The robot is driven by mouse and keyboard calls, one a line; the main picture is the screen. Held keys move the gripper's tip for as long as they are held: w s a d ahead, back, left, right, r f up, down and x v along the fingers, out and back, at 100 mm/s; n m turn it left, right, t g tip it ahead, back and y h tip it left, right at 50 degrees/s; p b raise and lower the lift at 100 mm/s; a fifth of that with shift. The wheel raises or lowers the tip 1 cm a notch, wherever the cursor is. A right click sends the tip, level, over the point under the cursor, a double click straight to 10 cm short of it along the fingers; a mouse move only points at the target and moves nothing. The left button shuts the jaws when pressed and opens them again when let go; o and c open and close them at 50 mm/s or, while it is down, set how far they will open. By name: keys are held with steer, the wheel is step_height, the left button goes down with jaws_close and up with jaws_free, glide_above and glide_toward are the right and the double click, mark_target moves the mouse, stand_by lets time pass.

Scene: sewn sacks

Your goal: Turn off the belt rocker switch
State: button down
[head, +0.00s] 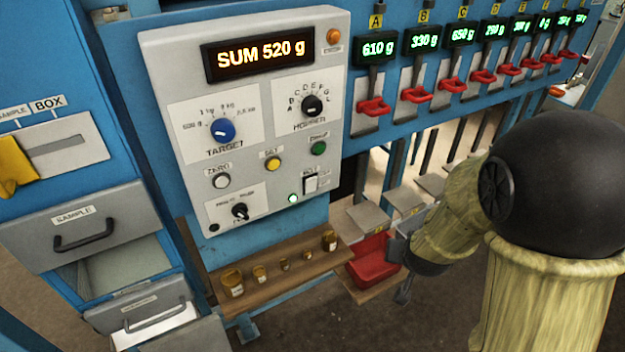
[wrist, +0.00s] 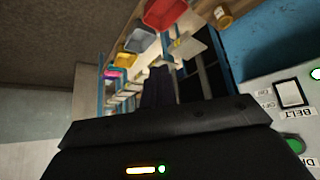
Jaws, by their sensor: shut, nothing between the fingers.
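The belt rocker switch (head: 310,183) is a small white rocker in a dark frame, low on the right of the grey control panel (head: 170,100). A lit green lamp (head: 293,198) is beside it. In the wrist view the rocker (wrist: 289,93) shows upside down at the right edge, above the word BELT; which half is pressed I cannot tell. My gripper (head: 403,292) is below and right of the switch, apart from it, near the red tray. Its dark fingers (wrist: 157,88) are shut and empty, pointing away from the panel in the wrist view.
A wooden shelf (head: 290,272) with several brass weights juts out under the panel. A red tray (head: 374,262) stands beside my gripper. Green (head: 318,148) and yellow (head: 273,164) buttons sit close to the switch. Red hopper levers (head: 374,107) line the right.

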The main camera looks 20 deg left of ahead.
mark_target(311, 185)
steer(key=w+a+r+n+t+p, duration=0.1)
steer(key=w+a+t, duration=0.1)
steer(key=a, duration=0.6)
steer(key=w+a+r+n+t+p, duration=0.1)
steer(key=w+a+n+t, duration=0.1)
steer(key=a, duration=0.6)
steer(key=w+a+r+n+t+y+p, duration=0.1)
steer(key=w+a+t, duration=0.3)
steer(key=a, duration=0.4)
steer(key=shift+w+a+r+n, duration=0.15)
steer(key=shift+w+a+n, duration=0.15)
steer(key=shift+w, duration=0.2)
steer(key=shift+w, duration=0.1)
stand_by(1.1)
steer(key=shift+w+a+r, duration=0.1)
steer(key=shift+w+a, duration=0.05)
steer(key=shift+a, duration=0.2)
steer(key=shift+w+a, duration=0.2)
steer(key=shift+w, duration=0.05)
stand_by(0.7)
steer(key=shift+s+d, duration=0.5)
steer(key=shift+d, duration=0.05)
stand_by(0.4)
